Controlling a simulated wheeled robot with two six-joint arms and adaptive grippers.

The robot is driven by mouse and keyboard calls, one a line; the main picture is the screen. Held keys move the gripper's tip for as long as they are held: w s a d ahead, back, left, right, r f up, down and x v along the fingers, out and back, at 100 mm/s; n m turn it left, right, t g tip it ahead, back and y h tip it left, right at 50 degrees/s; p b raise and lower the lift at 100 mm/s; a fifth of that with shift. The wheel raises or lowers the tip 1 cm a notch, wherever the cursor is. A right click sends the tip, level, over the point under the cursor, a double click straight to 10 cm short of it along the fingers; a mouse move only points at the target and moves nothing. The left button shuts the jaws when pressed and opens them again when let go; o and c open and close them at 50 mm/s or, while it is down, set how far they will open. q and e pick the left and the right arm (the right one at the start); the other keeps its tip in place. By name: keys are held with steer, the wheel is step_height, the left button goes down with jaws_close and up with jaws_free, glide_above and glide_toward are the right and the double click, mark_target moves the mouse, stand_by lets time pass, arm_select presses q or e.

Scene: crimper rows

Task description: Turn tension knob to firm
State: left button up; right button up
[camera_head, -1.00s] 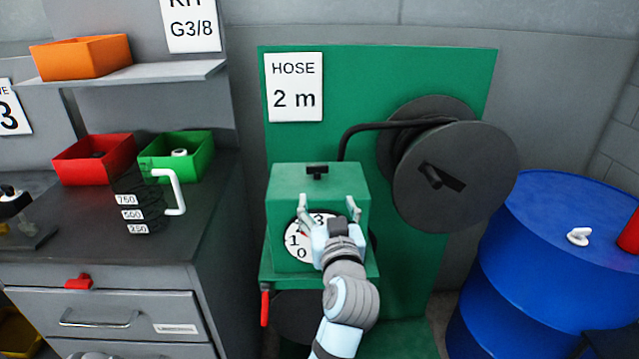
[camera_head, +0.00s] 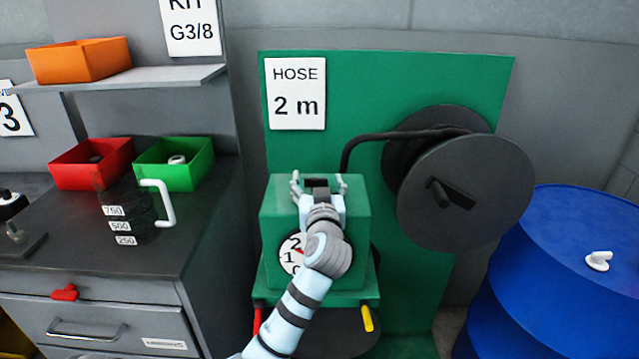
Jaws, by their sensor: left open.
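A green box (camera_head: 355,215) stands before the green panel, with a small black knob (camera_head: 316,183) on its top. No label naming it as the tension knob is readable. My left gripper (camera_head: 319,185) is open, with its fingertips on either side of the black knob; I cannot tell whether they touch it. On the box front, a white dial (camera_head: 288,256) with digits and a red pointer is partly hidden by my left arm. My right gripper is not in view.
A hose reel (camera_head: 470,190) with a black crank handle stands to the right, and a black hose (camera_head: 385,137) runs from it to the box. Red (camera_head: 257,320) and yellow (camera_head: 367,319) levers hang below. A blue drum (camera_head: 570,250) is at far right, a workbench (camera_head: 100,255) at left.

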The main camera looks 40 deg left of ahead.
arm_select(q)
steer(key=shift+s+a, duration=0.1)
steer(key=shift+a, duration=0.05)
steer(key=c, duration=1.1)
steer(key=shift+s+r+m+t+h+p, duration=0.1)
steer(key=shift+r+m+t+h+p, duration=0.05)
steer(key=shift+m+t+h+p, duration=0.45)
steer(key=shift+c, duration=0.3)
steer(key=o, duration=1.2)
steer(key=shift+f, duration=0.2)
steer(key=shift+c, duration=0.2)
steer(key=v, duration=1.2)
steer(key=shift+a, duration=0.15)
